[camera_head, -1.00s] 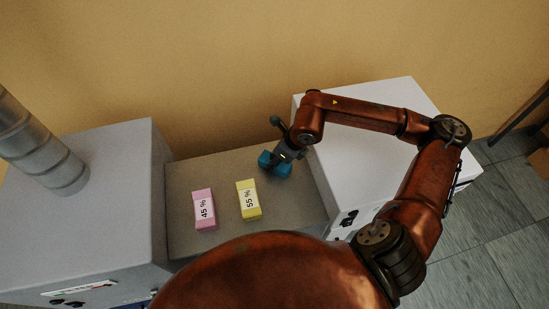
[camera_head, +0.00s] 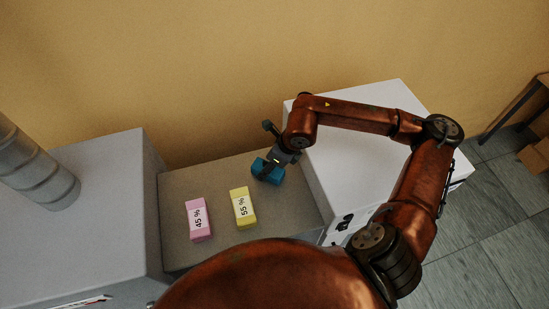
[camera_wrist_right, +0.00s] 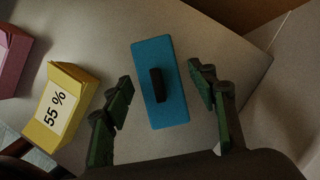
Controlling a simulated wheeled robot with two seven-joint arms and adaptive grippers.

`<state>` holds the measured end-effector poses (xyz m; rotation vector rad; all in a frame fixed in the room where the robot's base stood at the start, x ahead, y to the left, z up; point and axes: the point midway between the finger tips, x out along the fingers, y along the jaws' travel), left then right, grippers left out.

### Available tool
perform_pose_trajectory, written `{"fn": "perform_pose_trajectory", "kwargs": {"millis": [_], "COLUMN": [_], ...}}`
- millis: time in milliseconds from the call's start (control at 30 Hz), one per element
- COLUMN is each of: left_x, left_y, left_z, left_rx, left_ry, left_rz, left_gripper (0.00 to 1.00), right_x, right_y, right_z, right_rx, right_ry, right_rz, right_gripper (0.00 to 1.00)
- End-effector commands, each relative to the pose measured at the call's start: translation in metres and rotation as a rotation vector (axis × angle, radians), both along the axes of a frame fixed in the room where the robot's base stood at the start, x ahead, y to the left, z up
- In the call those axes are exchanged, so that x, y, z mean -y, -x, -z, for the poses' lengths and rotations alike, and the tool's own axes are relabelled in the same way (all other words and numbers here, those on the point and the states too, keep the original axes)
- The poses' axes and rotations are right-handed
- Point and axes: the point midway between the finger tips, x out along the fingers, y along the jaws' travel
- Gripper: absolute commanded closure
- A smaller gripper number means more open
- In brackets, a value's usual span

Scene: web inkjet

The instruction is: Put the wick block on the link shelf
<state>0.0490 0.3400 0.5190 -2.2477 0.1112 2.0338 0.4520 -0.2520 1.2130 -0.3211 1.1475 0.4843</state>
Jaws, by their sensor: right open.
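A blue block (camera_head: 267,171) with a black strip on its top lies on the grey low surface (camera_head: 210,177) between two white cabinets; I take it for the wick block, though no label names it. It also shows in the right wrist view (camera_wrist_right: 160,55). My right gripper (camera_head: 271,164) is just above it, and its open green-padded fingers (camera_wrist_right: 163,92) stand on both sides of the block's near part, with gaps showing. I see no label naming the link shelf. My left gripper is not in view.
A yellow block (camera_head: 243,207) marked 55 % and a pink block (camera_head: 198,219) marked 45 % lie left of the blue one. A white cabinet (camera_head: 340,160) rises to the right; another (camera_head: 110,200) with a metal duct (camera_head: 35,165) stands left.

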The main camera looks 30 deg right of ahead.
Motion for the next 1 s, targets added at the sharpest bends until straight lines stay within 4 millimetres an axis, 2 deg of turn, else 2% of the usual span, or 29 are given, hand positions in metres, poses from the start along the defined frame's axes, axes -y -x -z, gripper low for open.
{"fn": "perform_pose_trajectory", "kwargs": {"millis": [300, 500, 700, 1000], "left_x": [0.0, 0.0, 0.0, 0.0], "left_y": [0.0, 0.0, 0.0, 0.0], "left_z": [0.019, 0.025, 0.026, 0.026], "left_rx": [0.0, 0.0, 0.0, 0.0], "left_ry": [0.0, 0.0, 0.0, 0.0], "left_rz": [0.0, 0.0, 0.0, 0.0], "left_gripper": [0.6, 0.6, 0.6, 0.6], "right_x": [0.015, 0.021, 0.022, 0.022], "right_y": [0.021, 0.032, 0.036, 0.036], "right_z": [-0.059, -0.088, -0.1, -0.101], "right_rx": [0.004, 0.002, 0.001, 0.0], "right_ry": [0.005, 0.003, 0.001, 0.0], "right_rz": [0.001, 0.001, -0.001, -0.001], "right_gripper": [0.47, 0.47, 0.47, 0.47]}}
